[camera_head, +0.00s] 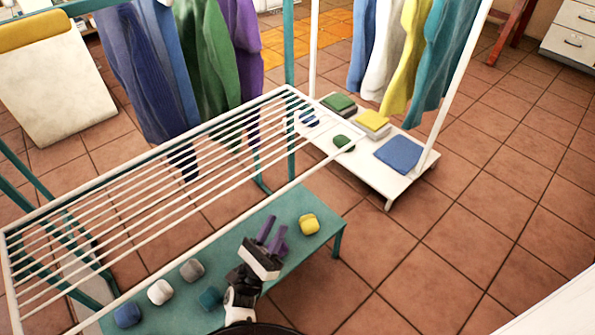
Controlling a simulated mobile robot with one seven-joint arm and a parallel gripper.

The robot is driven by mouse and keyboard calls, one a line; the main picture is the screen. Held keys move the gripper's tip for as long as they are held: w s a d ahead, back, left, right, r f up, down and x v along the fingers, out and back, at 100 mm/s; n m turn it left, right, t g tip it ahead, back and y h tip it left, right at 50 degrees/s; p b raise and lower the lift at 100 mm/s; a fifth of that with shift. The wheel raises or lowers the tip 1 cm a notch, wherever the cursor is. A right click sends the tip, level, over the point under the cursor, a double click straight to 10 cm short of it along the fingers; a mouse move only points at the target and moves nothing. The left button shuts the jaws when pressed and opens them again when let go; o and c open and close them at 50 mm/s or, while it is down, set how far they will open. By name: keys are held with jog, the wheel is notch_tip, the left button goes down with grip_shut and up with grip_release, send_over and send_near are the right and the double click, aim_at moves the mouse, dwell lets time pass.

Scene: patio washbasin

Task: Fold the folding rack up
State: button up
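The folding rack (150,190) is a white frame with many thin parallel rods. Its panel is spread out across the left and middle of the head view, running from the lower left to the upper right. My gripper (276,224) is below the panel's near long rail in the picture, over a low teal bench (258,222). Its two purple fingers point up and slightly right, with a gap between them. It is open and nothing shows between the fingers. I cannot tell how far it is from the rail. The rack's hinges and supports are not clear.
Several rounded blocks, including a yellow one (309,224) and a grey one (192,270), lie on the bench. Behind, clothes (215,60) hang from a teal frame. A white wheeled stand (385,190) holds folded cloths. Tiled floor (470,220) on the right is clear.

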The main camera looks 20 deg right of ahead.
aim_at(298, 182)
jog(key=p+x, duration=0.5)
jog(key=x, duration=0.8)
jog(key=shift+w+d+r+p, duration=0.15)
jog(key=shift+d+r+p, duration=0.1)
jog(key=shift+p, duration=0.1)
grip_shut()
